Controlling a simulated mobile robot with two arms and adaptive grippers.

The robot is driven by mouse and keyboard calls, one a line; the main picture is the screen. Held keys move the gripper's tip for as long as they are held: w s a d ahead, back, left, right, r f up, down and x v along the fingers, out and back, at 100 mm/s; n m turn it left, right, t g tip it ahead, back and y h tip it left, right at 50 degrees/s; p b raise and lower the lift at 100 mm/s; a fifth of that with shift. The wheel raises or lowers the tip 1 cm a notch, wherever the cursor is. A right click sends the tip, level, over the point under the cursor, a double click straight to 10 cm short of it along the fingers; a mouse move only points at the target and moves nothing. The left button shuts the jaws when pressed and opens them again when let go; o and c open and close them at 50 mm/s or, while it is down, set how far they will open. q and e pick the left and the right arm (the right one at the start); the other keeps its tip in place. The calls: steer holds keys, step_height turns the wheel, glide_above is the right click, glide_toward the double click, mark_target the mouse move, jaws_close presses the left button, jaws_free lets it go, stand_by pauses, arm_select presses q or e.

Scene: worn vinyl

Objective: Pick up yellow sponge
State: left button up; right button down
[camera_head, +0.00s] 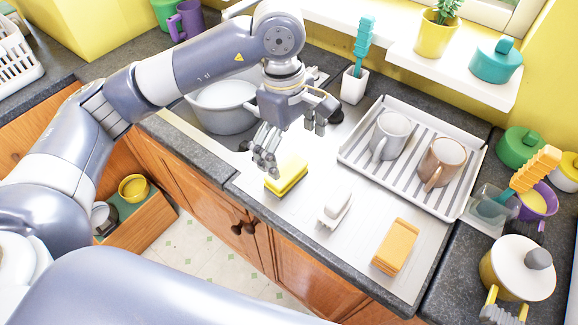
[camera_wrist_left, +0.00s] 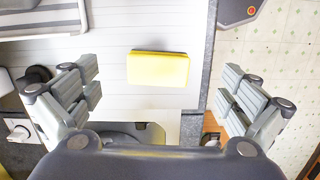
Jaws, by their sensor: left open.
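The yellow sponge (camera_head: 287,174) is a flat yellow block with a dark lower edge. It lies on the white drainboard near the counter's front edge. In the left wrist view the sponge (camera_wrist_left: 160,69) lies ahead of the fingers, near the middle. My left gripper (camera_head: 291,142) is open and empty, above and just behind the sponge. Its fingers show wide apart in the left wrist view (camera_wrist_left: 165,105), with no contact visible. My right gripper (camera_head: 502,312) shows only in part at the lower right edge, so its jaws are unclear.
A dish rack (camera_head: 355,153) with two mugs stands behind. A pot (camera_head: 222,112) sits left of the gripper. A cream-lidded yellow pot (camera_head: 497,268) is at right.

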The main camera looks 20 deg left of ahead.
mark_target(284, 168)
arm_select(q)
steer(key=shift+w+a+r+y, duration=0.1)
steer(key=shift+w+a+y, duration=0.15)
steer(key=shift+a, duration=0.25)
steer(key=shift+w+a+r+y, duration=0.1)
steer(key=shift+w+a+y, duration=0.1)
steer(key=shift+a, duration=0.3)
steer(key=shift+w+a+f, duration=0.1)
steer(key=shift+a+f, duration=0.1)
steer(key=shift+a, duration=0.1)
step_height(284, 168, down, 4)
steer(key=shift+f+p, duration=0.25)
steer(key=shift+p, duration=0.4)
steer(key=shift+f+p, duration=0.4)
steer(key=shift+f, duration=0.1)
step_height(284, 168, down, 5)
steer(key=shift+w+d+r+p, duration=0.1)
steer(key=shift+w+r+p, duration=0.1)
steer(key=shift+p, duration=0.7)
steer(key=shift+s, duration=0.1)
steer(key=c, duration=0.8)
